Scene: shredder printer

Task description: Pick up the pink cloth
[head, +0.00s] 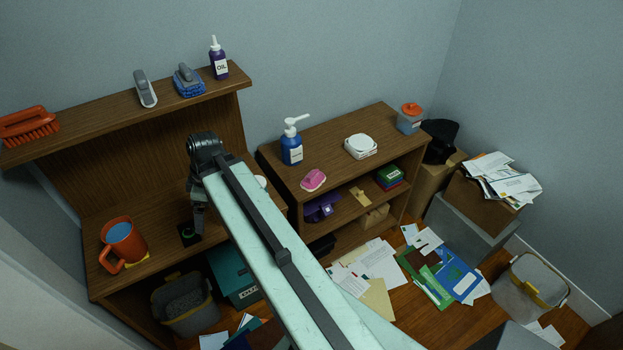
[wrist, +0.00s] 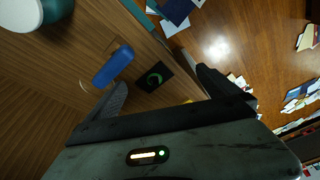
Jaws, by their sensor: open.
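A small pink item (head: 313,180), the only pink thing in view, lies on the front left of the low bookcase's top. It is too small to tell whether it is folded cloth. My gripper (head: 195,220) hangs over the left desk, to the left of the pink item and apart from it. In the wrist view my gripper (wrist: 158,92) is open, with nothing between its fingers. A dark square with a green ring (wrist: 154,76) lies on the wood below it, beside a blue item (wrist: 113,67). The pink item does not show in the wrist view.
A blue pump bottle (head: 292,150) and a white round-cornered box (head: 361,146) stand on the low bookcase (head: 333,139). An orange mug (head: 123,243) stands on the desk. An upper shelf (head: 110,118) holds brushes and an oil bottle (head: 219,62). Papers (head: 375,265) litter the floor.

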